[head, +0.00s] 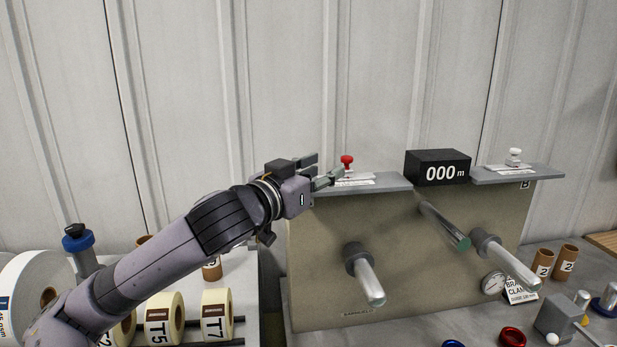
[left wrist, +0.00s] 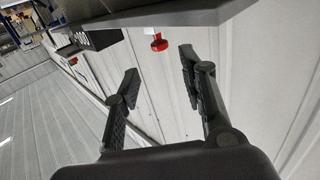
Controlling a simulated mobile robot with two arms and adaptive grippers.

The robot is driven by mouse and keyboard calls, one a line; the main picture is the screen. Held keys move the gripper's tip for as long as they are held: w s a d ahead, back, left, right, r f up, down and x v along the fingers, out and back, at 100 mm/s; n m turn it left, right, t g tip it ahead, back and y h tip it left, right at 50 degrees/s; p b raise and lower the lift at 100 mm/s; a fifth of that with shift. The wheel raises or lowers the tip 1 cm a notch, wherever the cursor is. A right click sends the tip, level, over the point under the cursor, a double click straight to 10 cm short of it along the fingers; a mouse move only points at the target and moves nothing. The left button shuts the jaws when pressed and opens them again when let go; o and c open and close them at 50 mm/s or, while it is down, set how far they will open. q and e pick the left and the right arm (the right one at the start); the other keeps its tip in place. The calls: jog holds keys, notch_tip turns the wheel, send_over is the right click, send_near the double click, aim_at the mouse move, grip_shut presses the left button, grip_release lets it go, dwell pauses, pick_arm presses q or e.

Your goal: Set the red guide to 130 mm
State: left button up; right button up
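The red guide (head: 347,161) is a small red knob standing on the left grey shelf (head: 385,183) of the machine, above a white scale strip. In the left wrist view the red knob (left wrist: 159,43) appears just beyond the fingertips, roughly between them. My left gripper (head: 328,170) is open and empty, just to the left of the knob and apart from it. It shows in the left wrist view with its two fingers spread (left wrist: 158,62). The scale marks are too small to read. My right gripper is not in view.
A black display (head: 440,168) reads 000 m. A white knob (head: 513,157) stands on the right shelf marked B. Metal rollers (head: 367,276) stick out from the machine front. Labelled rolls (head: 164,318) lie at lower left, and two brown tubes (head: 565,261) stand at right.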

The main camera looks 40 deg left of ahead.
pick_arm(q)
jog(key=shift+s+d, duration=0.15)
jog(key=shift+s, duration=1.75)
